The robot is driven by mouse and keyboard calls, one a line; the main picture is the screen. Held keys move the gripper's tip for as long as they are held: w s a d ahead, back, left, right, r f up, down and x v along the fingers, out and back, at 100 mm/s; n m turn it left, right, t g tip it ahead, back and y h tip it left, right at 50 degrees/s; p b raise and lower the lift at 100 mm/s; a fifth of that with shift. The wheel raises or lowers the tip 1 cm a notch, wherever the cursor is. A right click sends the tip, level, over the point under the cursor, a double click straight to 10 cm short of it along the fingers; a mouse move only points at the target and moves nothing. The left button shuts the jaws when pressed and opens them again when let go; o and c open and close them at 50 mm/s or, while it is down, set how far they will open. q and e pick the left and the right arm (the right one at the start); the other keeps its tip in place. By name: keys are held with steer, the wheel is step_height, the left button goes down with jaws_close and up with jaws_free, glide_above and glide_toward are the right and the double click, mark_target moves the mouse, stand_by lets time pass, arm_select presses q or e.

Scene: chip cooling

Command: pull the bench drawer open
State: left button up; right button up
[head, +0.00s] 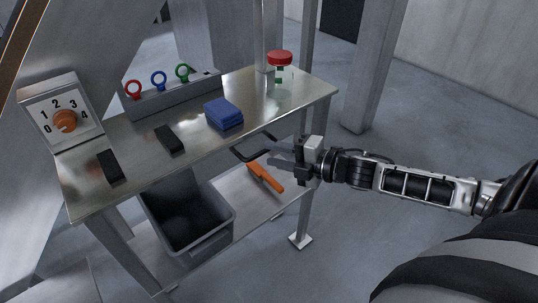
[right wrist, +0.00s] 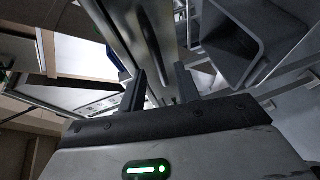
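The steel bench (head: 190,150) stands in the middle of the head view. A thin dark handle (head: 241,158) sticks out below the front edge of its top, and the drawer front behind it is mostly hidden under that edge. My right gripper (head: 274,158) comes in from the right, with its fingers beside the right part of the handle. In the right wrist view, the two fingers of the right gripper (right wrist: 160,88) stand apart with a metal surface (right wrist: 140,30) beyond them. I cannot tell whether they touch the handle. My left gripper is not in view.
On the bench are a dial box (head: 62,112), a ring rack (head: 170,98), blue cloths (head: 223,113), two black blocks (head: 169,139) and a red-capped jar (head: 280,66). A grey bin (head: 212,245) and an orange-handled tool (head: 265,177) are on the lower shelf.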

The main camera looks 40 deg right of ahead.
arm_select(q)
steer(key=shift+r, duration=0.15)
arm_select(e)
steer(key=shift+x, duration=1.15)
